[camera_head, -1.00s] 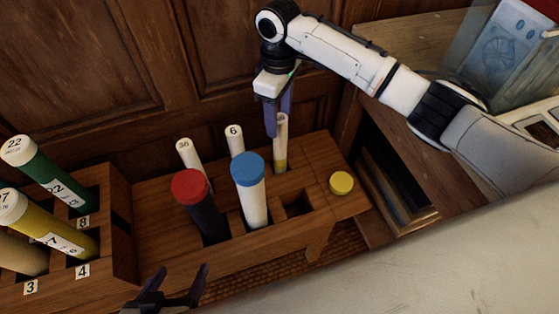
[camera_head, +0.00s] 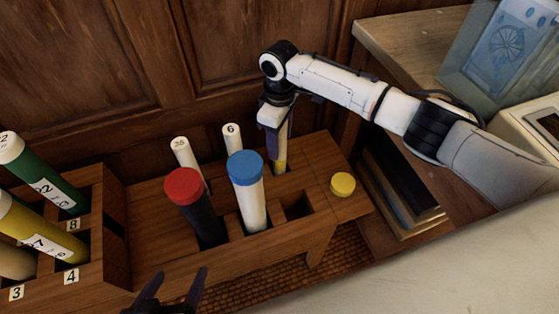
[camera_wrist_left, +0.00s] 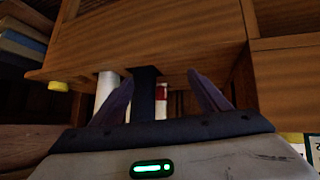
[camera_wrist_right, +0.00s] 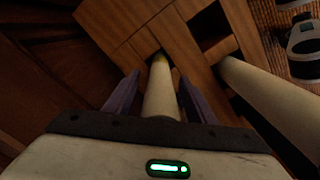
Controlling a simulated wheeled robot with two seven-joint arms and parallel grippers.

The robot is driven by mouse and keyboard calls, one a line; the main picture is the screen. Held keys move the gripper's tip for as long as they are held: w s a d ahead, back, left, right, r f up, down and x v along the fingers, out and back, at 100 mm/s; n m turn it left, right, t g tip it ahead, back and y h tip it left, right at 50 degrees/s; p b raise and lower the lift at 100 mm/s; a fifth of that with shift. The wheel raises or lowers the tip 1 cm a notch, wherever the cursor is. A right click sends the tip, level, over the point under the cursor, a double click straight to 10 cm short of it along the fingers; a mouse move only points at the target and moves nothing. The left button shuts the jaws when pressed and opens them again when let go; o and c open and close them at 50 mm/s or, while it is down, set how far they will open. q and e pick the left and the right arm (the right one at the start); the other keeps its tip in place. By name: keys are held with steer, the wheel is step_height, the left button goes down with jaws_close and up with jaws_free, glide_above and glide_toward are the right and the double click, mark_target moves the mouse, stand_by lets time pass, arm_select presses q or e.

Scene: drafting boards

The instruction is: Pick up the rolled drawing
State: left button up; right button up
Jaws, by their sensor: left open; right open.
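A pale rolled drawing with a yellow lower part (camera_head: 281,168) stands in a hole of the wooden rack (camera_head: 155,223). My right gripper (camera_head: 279,155) is lowered over it from above and hides its upper part. In the right wrist view, the roll (camera_wrist_right: 160,92) runs between the two open fingers, with a gap on each side. My left gripper (camera_head: 172,290) is open and empty at the lower edge of the head view, in front of the rack. The left wrist view also shows its spread fingers (camera_wrist_left: 161,95).
Red-capped (camera_head: 184,187) and blue-capped (camera_head: 246,168) tubes and two numbered white rolls (camera_head: 232,138) stand near the roll. A yellow cap (camera_head: 342,184) lies on the rack's right end. Numbered tubes (camera_head: 42,182) fill the left rack. A wood-panelled wall (camera_head: 190,50) is behind.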

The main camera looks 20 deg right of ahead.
jaws_close()
steer(key=shift+r, duration=0.1)
